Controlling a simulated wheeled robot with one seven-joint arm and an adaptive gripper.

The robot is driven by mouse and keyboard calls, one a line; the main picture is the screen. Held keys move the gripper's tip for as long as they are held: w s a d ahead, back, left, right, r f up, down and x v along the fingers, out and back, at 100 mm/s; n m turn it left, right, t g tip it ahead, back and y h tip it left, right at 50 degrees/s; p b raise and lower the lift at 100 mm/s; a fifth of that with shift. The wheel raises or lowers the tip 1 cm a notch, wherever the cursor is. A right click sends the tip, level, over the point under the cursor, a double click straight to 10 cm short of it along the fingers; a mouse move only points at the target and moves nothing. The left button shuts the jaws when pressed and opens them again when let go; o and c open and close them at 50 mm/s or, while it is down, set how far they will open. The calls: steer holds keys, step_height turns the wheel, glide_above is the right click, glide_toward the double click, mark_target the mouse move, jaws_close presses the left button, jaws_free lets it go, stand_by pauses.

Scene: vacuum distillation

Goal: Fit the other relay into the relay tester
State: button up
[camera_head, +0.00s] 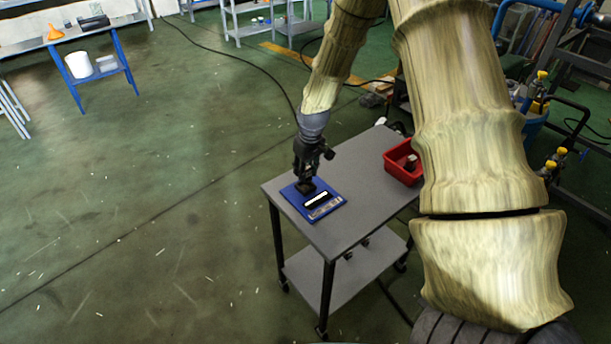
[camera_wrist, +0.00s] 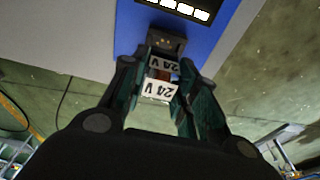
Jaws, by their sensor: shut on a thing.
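The relay tester is a blue board (camera_head: 330,210) with a white strip on a dark panel, lying on the near left part of the grey cart top. In the wrist view, its blue face (camera_wrist: 205,38) fills the top. My gripper (camera_head: 306,184) points down over the tester's left part. In the wrist view, its fingers (camera_wrist: 160,84) are shut on a relay (camera_wrist: 158,90) with a white "24 V" label. A second "24 V" label shows just beyond it, beside a dark block (camera_wrist: 166,42) at the tester. Whether the held relay touches the tester is hidden.
A red bin (camera_head: 398,172) with a dark item (camera_head: 411,163) inside stands on the cart's right side. The grey cart top (camera_head: 345,170) is bare between bin and tester. Green floor lies open to the left.

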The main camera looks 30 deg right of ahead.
steer(key=shift+f+p, duration=0.65)
steer(key=shift+f, duration=1.05)
steer(key=shift+f, duration=0.15)
steer(key=o, duration=1)
steer(key=shift+r, duration=0.25)
step_height(320, 180, up, 12)
steer(key=s+b, duration=0.2)
steer(key=b, duration=0.1)
steer(key=shift+f, duration=0.15)
